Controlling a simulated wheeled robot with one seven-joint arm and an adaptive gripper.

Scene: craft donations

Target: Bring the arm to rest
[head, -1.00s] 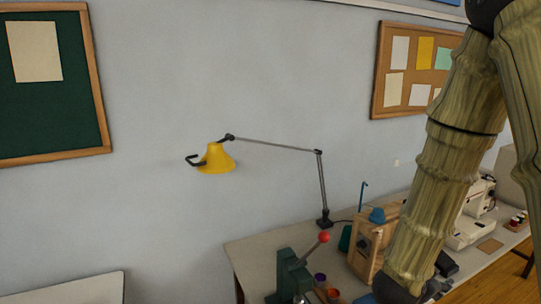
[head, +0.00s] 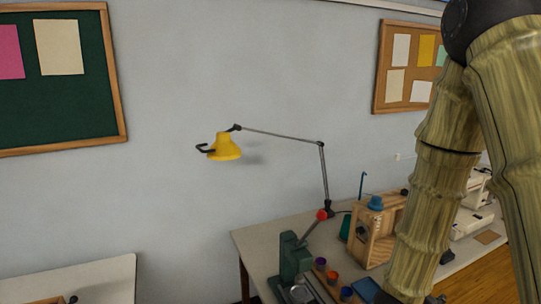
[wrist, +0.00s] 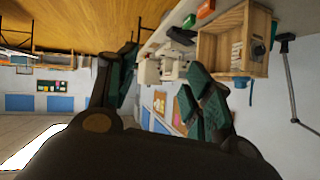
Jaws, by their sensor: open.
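My gripper (wrist: 162,85) shows in the wrist view with its two dark green fingers spread well apart. Nothing is between the fingers, only the far room behind them. In the head view my arm, with a bamboo-like surface, is bent at the right side, and its lower end runs down in front of the worktable (head: 262,243). My gripper itself is not clearly visible in the head view.
The worktable holds a green press (head: 293,258) with a red knob, small coloured cups, a wooden crate (head: 375,240) and a sewing machine (head: 470,215). A yellow lamp (head: 225,148) reaches out above. Another table (head: 95,280) stands lower left; a gap separates the tables.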

